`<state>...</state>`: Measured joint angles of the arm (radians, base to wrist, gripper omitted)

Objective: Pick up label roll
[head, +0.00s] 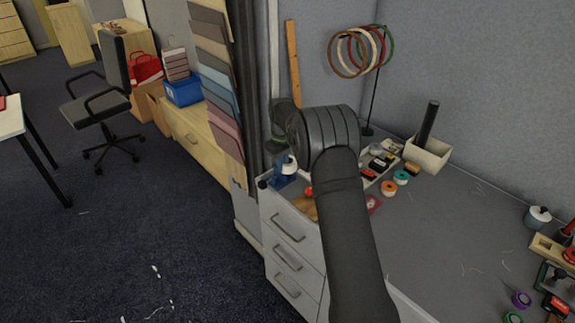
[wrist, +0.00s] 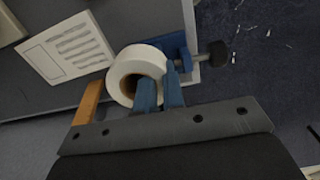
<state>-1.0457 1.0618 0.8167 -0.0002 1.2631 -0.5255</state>
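The label roll (wrist: 124,63) is a white ring with a brown core. In the wrist view it lies just beyond my fingertips, beside a blue clamp-like holder (wrist: 176,45) with a black knob. My gripper (wrist: 160,88) has two blue fingers close together with a narrow gap. The left finger overlaps the roll's hole and the right finger is at its right edge. Whether they touch the roll's wall is not clear. In the head view the white roll (head: 289,164) shows with the blue holder (head: 284,181) at the table's left end. My wrist hides the fingers there.
A printed white card (wrist: 68,48) lies left of the roll, and an orange-brown strip (wrist: 88,102) is nearby. Small spools and a tray stand right of my arm, near a white holder (head: 428,157) with a black rod. The middle of the grey tabletop (head: 440,235) is mostly clear.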

